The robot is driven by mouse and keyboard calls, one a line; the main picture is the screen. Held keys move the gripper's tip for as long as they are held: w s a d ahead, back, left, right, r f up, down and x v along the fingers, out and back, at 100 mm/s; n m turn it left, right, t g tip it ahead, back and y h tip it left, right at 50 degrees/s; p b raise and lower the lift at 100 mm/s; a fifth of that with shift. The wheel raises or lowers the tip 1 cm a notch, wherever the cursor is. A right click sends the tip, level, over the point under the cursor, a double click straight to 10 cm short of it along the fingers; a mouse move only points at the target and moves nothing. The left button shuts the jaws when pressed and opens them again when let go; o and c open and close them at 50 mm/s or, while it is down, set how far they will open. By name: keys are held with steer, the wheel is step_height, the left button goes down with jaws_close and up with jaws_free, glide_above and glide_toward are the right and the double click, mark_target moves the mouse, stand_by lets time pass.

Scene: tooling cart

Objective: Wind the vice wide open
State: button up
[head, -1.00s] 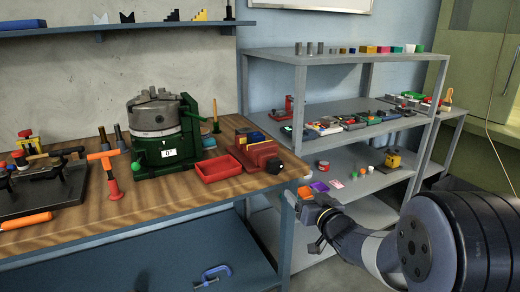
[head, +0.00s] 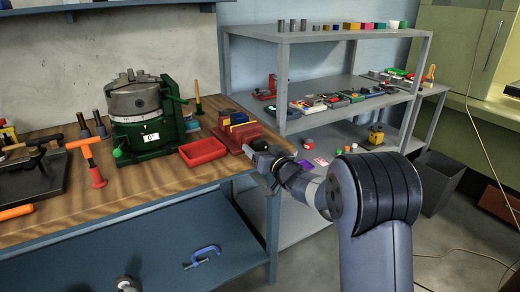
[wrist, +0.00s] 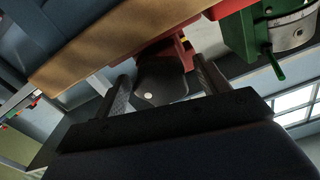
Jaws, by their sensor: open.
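The red vice (head: 228,137) sits near the right front corner of the wooden bench top, with blue and yellow pieces at its jaws. How wide its jaws stand is hard to tell. My gripper (head: 265,160) is at the vice's front end, over the bench edge, and covers most of the screw end in the head view. In the wrist view, a black knob (wrist: 162,82) with a white dot shows between the two fingers of my gripper (wrist: 163,78). The fingers are open, one on each side of it; I cannot tell whether they touch it. Red vice body (wrist: 166,50) shows behind the knob.
A red tray (head: 203,152) lies just left of the vice, and a green rotary table (head: 147,135) stands behind that. A grey shelf unit (head: 325,32) stands to the right. A blue clamp (head: 203,256) lies on the lower bench shelf.

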steer(key=shift+w+a, duration=0.1)
steer(key=c, duration=1)
steer(key=shift+o, duration=0.2)
